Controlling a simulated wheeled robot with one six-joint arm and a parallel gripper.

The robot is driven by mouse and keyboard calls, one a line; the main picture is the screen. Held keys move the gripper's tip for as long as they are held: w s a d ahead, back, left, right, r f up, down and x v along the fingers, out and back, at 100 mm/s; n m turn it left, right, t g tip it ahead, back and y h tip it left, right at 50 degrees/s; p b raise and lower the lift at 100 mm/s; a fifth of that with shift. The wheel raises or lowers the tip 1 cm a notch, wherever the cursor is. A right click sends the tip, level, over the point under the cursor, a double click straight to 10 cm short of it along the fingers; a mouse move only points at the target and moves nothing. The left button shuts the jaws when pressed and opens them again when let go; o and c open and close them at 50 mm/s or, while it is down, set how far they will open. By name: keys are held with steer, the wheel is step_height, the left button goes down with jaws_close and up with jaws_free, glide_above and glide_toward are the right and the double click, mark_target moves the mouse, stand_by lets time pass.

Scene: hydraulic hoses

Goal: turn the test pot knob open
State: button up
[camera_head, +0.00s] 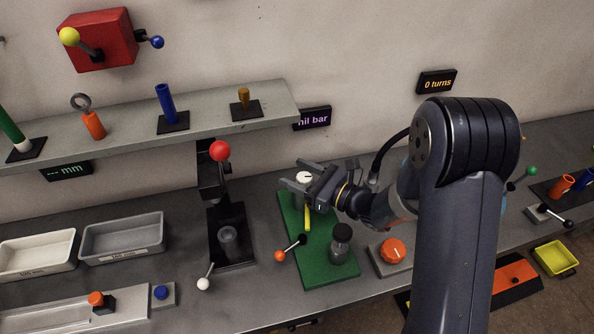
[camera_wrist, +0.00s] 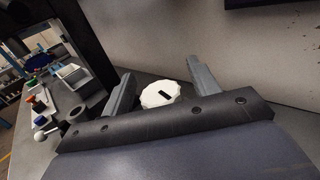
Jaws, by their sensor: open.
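A white scalloped knob (camera_head: 303,177) with a dark mark on top stands at the back of the green base plate (camera_head: 320,270). I take it for the test pot knob, though no label confirms this. My gripper (camera_head: 297,174) is open and empty at the white knob, its fingers pointing left. In the wrist view the knob (camera_wrist: 161,94) shows between the two fingers (camera_wrist: 158,76), with a visible gap on each side. I cannot tell whether the fingers are level with it. A yellow piece below the gripper and a dark-capped clear pot (camera_head: 340,244) are on the green plate.
An orange knob (camera_head: 393,251) on a grey block stands right of the green plate. An orange-tipped lever (camera_head: 290,248) lies at its left side. A black press-like stand (camera_head: 231,230) with a red ball handle is farther left. A shelf (camera_head: 215,128) overhangs the back left. The wall is close behind.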

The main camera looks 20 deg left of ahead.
steer(key=shift+w+a, duration=0.1)
steer(key=shift+a, duration=0.2)
steer(key=c, duration=1)
